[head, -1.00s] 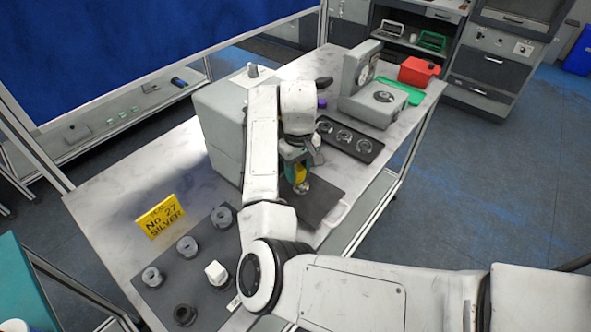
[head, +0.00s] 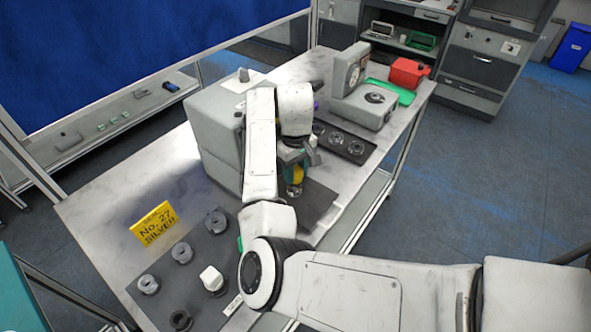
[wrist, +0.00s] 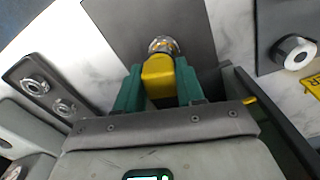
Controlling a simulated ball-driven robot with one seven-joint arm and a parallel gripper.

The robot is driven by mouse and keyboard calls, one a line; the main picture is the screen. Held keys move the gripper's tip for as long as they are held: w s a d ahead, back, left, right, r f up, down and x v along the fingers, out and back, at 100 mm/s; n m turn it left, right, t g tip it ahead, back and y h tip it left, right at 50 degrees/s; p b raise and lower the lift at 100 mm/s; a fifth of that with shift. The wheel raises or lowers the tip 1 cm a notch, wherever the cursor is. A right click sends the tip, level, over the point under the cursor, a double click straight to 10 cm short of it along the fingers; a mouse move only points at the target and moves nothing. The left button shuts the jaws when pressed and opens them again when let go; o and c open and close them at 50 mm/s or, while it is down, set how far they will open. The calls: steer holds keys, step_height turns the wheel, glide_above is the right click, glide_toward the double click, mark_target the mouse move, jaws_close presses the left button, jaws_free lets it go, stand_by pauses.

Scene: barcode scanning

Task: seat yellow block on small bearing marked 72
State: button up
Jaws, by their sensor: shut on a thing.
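The yellow block (wrist: 158,77) is between the green fingers of my gripper (wrist: 160,88) in the wrist view. My gripper is shut on it. A small silvery bearing (wrist: 163,45) shows just past the block's far end on a dark mat. In the head view my gripper (head: 294,160) points down, with the yellow block (head: 298,173) right above the bearing (head: 293,191). I cannot tell whether block and bearing touch, and no 72 mark is readable. My arm partly hides the block.
A dark holder with several bearings (head: 355,148) lies behind right. A grey box (head: 215,135) stands close left of my arm. A yellow sign reading "No. 27 SILVER" (head: 153,224) stands at left. A front mat (head: 180,290) holds several grey rings and a white-topped piece.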

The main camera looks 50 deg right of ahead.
steer(key=shift+a+f, duration=0.3)
steer(key=shift+f, duration=0.05)
stand_by(0.4)
steer(key=shift+f, duration=0.65)
stand_by(0.5)
steer(key=o, duration=1.3)
steer(key=shift+c, duration=0.2)
steer(key=shift+o, duration=0.4)
steer(key=shift+o, duration=1.2)
